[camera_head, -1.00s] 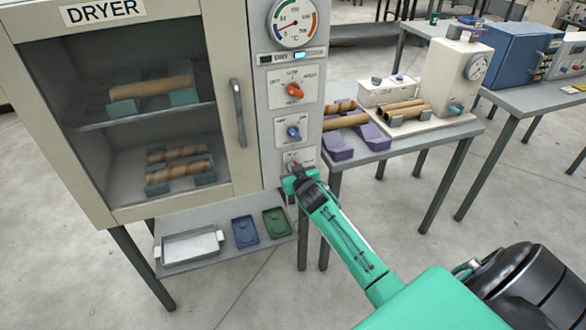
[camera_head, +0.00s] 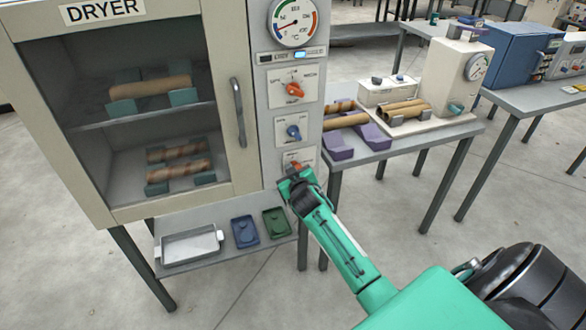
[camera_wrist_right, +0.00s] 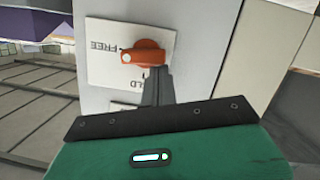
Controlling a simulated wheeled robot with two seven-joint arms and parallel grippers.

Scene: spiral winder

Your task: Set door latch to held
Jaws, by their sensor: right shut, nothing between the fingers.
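The door latch is an orange knob (camera_head: 295,166) on a white plate, lowest on the dryer's control panel. In the right wrist view the knob (camera_wrist_right: 143,53) lies lengthwise across the picture, one end towards the upside-down word FREE. Letters ending in LD show below it, partly hidden by the fingers. My right gripper (camera_head: 288,179) is just below and left of the knob in the head view. Its fingers (camera_wrist_right: 155,82) are shut and empty, tips at the knob's edge; I cannot tell whether they touch. My left gripper is not in view.
The dryer door with its grey handle (camera_head: 238,113) is shut, left of the panel. An orange knob (camera_head: 294,90) and a blue knob (camera_head: 293,132) sit above the latch. A shelf with trays (camera_head: 245,231) is below; a table with purple cradles (camera_head: 338,146) stands right.

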